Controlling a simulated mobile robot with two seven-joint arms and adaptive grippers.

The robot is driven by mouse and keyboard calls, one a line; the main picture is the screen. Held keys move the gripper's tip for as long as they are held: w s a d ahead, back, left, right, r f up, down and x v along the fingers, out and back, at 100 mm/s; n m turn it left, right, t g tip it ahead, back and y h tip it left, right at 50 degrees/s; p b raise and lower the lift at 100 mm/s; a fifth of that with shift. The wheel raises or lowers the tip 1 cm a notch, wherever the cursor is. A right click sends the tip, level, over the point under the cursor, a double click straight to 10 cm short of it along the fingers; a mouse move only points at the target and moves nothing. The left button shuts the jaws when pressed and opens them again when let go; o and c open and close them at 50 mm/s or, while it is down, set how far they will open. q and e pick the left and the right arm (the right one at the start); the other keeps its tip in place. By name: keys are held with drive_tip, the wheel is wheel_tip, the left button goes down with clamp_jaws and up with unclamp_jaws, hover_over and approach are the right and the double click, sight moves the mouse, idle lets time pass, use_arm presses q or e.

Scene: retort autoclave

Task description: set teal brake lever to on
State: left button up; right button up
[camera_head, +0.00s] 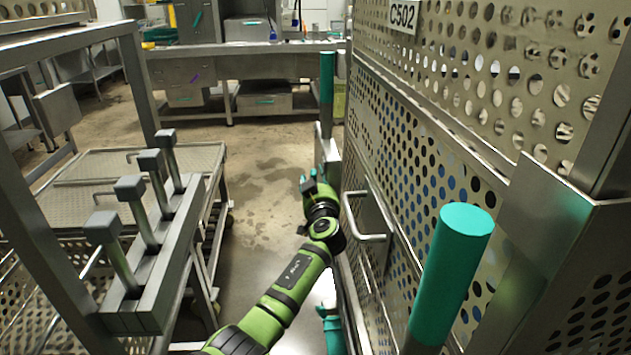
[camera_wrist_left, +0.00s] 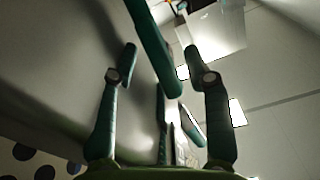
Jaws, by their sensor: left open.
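My left gripper (camera_head: 310,182) is low beside the perforated metal cart, its arm reaching forward along the floor gap. In the left wrist view my left gripper (camera_wrist_left: 160,62) is open, fingers apart. A teal bar (camera_wrist_left: 154,45) with a rounded end shows between the fingers there; I cannot tell whether it touches them or is the brake lever. In the head view a thick teal cylinder (camera_head: 450,265) stands close at the right, and a thinner teal post (camera_head: 327,75) stands upright beyond my gripper. My right gripper is not in view.
The perforated cart wall (camera_head: 405,135), with a C502 plate and a bent metal handle (camera_head: 370,235), fills the right. A metal rack (camera_head: 150,265) with several square-headed levers stands at the left. Bare floor (camera_head: 262,200) lies between, with a workbench (camera_head: 250,65) behind.

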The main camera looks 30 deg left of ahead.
use_arm(q)
drive_tip(key=shift+w+a, duration=0.2)
drive_tip(key=shift+w, duration=0.1)
clamp_jaws()
drive_tip(key=shift+r, duration=0.1)
drive_tip(key=shift+w+a+r+g+p, duration=0.2)
drive_tip(key=shift+r+g+p, duration=0.1)
drive_tip(key=shift+p, duration=0.45)
drive_tip(key=shift+w+a+h+p, duration=0.15)
drive_tip(key=shift+h+p, duration=0.15)
drive_tip(key=shift+p, duration=0.3)
drive_tip(key=shift+g, duration=0.3)
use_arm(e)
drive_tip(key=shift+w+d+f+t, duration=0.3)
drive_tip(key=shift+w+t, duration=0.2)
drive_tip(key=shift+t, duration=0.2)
use_arm(q)
drive_tip(key=shift+w+f, duration=0.1)
